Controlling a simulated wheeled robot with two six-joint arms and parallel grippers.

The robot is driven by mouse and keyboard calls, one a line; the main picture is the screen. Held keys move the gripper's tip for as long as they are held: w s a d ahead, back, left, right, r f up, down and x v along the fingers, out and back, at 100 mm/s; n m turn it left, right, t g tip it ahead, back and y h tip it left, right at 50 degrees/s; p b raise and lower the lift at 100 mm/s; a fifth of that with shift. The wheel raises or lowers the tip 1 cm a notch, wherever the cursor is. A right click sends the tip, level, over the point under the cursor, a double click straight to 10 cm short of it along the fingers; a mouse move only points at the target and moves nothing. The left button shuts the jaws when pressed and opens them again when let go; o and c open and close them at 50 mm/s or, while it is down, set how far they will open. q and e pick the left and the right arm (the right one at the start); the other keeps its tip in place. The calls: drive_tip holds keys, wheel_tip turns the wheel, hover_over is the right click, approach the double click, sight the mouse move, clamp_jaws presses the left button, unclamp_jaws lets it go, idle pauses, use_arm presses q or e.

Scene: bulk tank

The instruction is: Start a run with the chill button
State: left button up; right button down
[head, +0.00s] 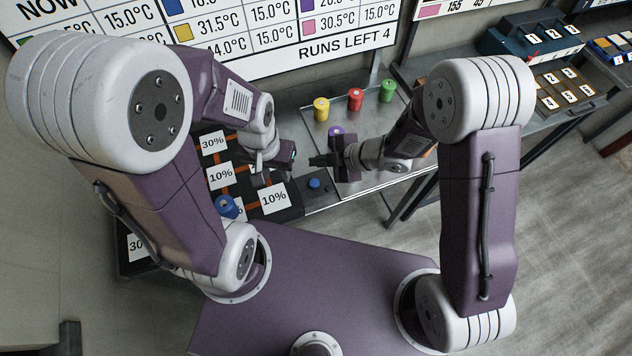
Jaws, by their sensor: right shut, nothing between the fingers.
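A blue button (314,183), likely the chill button, sits on a small dark box at the front edge of the metal table. My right gripper (314,161) is shut and empty, pointing left just behind the button in the picture; I cannot tell its height above it. My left gripper (272,178) hangs over the dark percent board, left of the button. Its fingers are small and partly hidden by its own wrist, so its opening is unclear.
Yellow (321,109), red (355,99), green (387,91) and purple (336,132) capped pieces stand on the metal table (400,120). A blue piece (227,206) stands on the percent board (290,211). The wall board (300,40) reads "RUNS LEFT 4". Numbered trays (535,48) are at the right.

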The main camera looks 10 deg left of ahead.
sight(317, 184)
wheel_tip(317, 184, down, 9)
drive_tip(key=b, duration=0.8)
drive_tip(key=shift+r, duration=0.15)
idle(1.8)
drive_tip(key=shift+f+b, duration=0.4)
drive_tip(key=shift+b, duration=0.05)
drive_tip(key=shift+f+b, duration=0.45)
drive_tip(key=shift+f, duration=0.1)
idle(0.4)
drive_tip(key=shift+r, duration=0.1)
drive_tip(key=shift+r+p, duration=0.85)
drive_tip(key=shift+p, duration=0.05)
